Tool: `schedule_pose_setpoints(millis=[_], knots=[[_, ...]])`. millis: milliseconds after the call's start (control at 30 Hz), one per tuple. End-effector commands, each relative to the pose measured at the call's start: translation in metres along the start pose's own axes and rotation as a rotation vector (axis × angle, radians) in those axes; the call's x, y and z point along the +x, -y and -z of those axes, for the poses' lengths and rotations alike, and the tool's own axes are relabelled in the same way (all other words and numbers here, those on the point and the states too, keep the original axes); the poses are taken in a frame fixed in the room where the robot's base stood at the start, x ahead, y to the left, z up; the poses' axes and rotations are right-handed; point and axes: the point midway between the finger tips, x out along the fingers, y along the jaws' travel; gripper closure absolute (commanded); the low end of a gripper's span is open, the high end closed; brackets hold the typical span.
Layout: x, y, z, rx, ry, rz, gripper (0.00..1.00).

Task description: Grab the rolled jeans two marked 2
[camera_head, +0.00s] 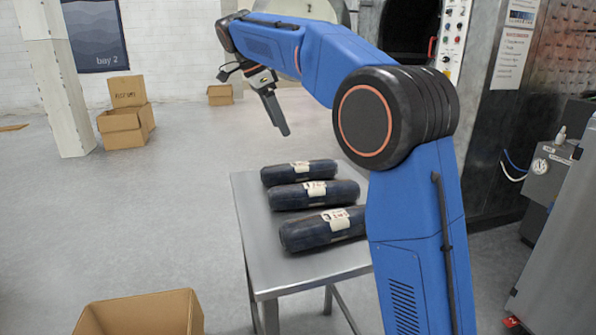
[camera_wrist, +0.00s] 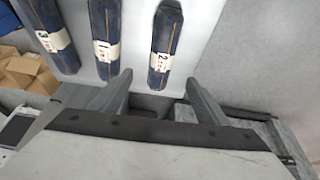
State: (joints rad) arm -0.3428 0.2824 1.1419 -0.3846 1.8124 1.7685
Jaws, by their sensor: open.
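Three dark blue rolled jeans with white labels lie side by side on a metal table (camera_head: 253,235). In the wrist view, the roll marked 2 (camera_wrist: 165,50) is the rightmost, ahead of the gap between my fingers. The roll marked 1 (camera_wrist: 105,42) is to its left, and the roll marked 3 (camera_wrist: 51,32) is at far left.
An open cardboard box (camera_head: 140,313) stands on the floor before the table. More boxes (camera_head: 124,125) stand near a white pillar (camera_head: 58,85). Grey machinery (camera_head: 565,200) stands at right.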

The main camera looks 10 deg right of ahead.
Motion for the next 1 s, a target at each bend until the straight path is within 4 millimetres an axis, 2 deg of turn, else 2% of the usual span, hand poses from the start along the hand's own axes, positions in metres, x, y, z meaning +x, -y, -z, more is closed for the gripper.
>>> schedule_pose_setpoints(millis=[167,700,800,1000], knots=[[0.009,0.003,-0.002,0.017,-0.005,-0.005,0.31],[0.101,0.002,-0.001,0.014,-0.004,-0.005,0.31],[0.113,0.003,-0.001,0.015,-0.004,-0.005,0.31],[0.123,0.003,-0.001,0.015,-0.004,-0.003,0.31]])
